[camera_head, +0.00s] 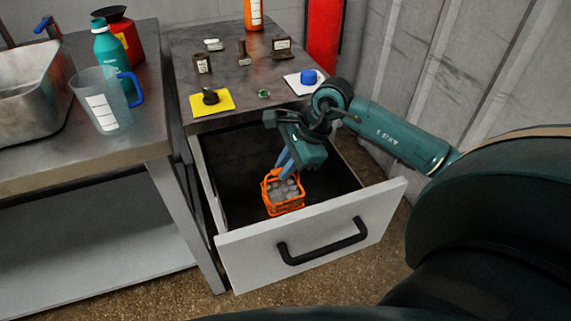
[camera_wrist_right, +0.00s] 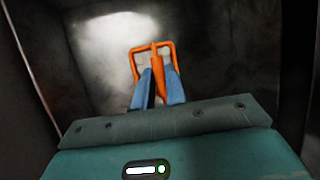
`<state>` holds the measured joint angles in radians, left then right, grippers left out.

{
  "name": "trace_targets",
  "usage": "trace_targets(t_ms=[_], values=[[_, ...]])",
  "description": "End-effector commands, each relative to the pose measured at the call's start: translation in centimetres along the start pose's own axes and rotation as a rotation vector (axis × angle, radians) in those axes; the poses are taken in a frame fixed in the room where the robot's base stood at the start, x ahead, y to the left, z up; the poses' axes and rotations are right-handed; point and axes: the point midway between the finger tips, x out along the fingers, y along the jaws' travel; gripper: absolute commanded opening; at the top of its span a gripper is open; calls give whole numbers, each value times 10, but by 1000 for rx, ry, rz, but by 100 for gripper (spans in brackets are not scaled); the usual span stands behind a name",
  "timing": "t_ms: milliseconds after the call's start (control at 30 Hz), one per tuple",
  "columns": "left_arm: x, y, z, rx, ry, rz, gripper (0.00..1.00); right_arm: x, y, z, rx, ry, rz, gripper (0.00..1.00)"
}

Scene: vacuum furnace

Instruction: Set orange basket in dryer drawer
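The orange basket (camera_head: 285,206) is inside the open dryer drawer (camera_head: 300,240), behind its front panel. It holds several grey-white pieces. I cannot tell whether its bottom rests on the drawer floor. My right gripper (camera_head: 287,166) reaches down into the drawer from above. Its blue fingers are at the top of the basket. In the right wrist view, the fingers (camera_wrist_right: 157,88) close around the orange handle of the basket (camera_wrist_right: 153,50), hiding part of it. My left gripper is not in view.
The cabinet top (camera_head: 225,75) above the drawer carries small parts, a yellow plate (camera_head: 222,103) and a blue-capped item (camera_head: 308,77). A jug (camera_head: 103,105) and bottles stand on the left bench. The drawer has free floor around the basket.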

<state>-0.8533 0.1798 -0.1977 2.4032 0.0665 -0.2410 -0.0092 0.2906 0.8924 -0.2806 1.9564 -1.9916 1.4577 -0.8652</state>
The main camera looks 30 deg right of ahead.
Motion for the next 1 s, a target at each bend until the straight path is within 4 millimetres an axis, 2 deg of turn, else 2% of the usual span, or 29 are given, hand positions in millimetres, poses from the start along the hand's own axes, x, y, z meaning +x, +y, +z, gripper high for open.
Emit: trace_targets(t_ms=[33, 267, 600, 767, 1000], values=[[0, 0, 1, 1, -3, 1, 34, 0, 0, 0, 0, 0, 0, 16], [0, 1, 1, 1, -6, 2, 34, 0, 0, 0, 0, 0, 0, 35], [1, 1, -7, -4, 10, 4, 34, -6, -1, 1, 0, 1, -1, 35], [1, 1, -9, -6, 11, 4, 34, -33, -1, 0, -1, 4, -4, 35], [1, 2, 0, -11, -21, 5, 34, -85, -1, 0, 0, 5, -3, 35]])
